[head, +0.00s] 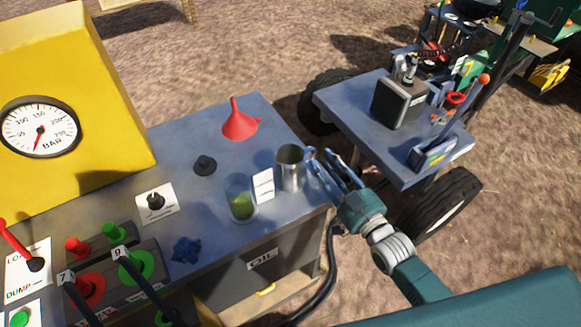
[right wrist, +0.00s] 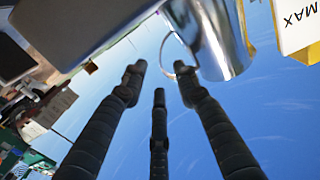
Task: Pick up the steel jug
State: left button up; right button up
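The steel jug (head: 291,168) stands upright near the right edge of the grey bench top. My right gripper (head: 322,168) is just to the right of it, with its fingers pointing toward the jug. In the right wrist view the jug (right wrist: 222,35) shows at the upper right, and part of its handle curves near the tip of one finger. My right gripper's three dark fingers (right wrist: 160,80) are spread apart with nothing between them. Whether a fingertip touches the handle I cannot tell. My left gripper is not in view.
A glass of green liquid (head: 241,197) and a white card (head: 263,186) stand close left of the jug. A red funnel (head: 240,122) is behind. A blue-grey cart (head: 340,98) carrying a dark box (head: 400,103) stands across a gap to the right.

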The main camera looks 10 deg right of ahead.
jog(key=x, duration=0.2)
jog(key=p+x, duration=0.1)
jog(key=x, duration=0.1)
jog(key=shift+r, duration=0.25)
jog(key=shift+w+f, duration=0.1)
jog(key=shift+w, duration=0.2)
jog(key=shift+s, duration=0.1)
jog(key=shift+c, duration=0.7)
grip_shut()
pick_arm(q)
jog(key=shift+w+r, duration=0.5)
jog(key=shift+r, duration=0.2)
pick_arm(e)
jog(key=shift+r, duration=0.3)
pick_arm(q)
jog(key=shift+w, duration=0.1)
pick_arm(e)
notch_tip(320, 180, up, 20)
jog(key=shift+f, duration=0.25)
